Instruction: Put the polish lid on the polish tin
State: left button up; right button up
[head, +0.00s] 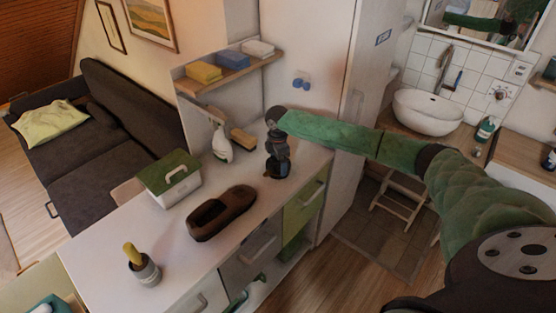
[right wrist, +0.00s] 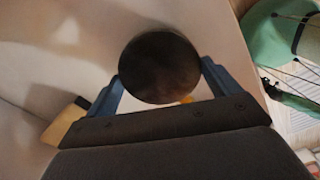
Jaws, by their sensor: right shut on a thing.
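My right gripper (head: 277,172) points down at the far end of the white counter, by the tall white cabinet. In the right wrist view, its two blue fingers (right wrist: 162,88) are shut on a dark round disc (right wrist: 160,68), which I take to be the polish lid. The disc's flat face is toward the camera. In the head view the gripper mostly hides it. I cannot make out the polish tin; whether it lies under the disc is hidden. My left gripper is not in view.
On the white counter (head: 120,220) stand a brown shoe (head: 222,212), a white box with a green lid (head: 170,180), a white spray bottle (head: 221,141), a brush (head: 243,139) and a cup with a yellow-topped tool (head: 146,268). A shelf (head: 215,77) hangs above.

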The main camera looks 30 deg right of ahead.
jog(key=shift+f, duration=0.3)
dwell(0.7)
jog(key=o, duration=0.7)
jog(key=shift+o, duration=0.2)
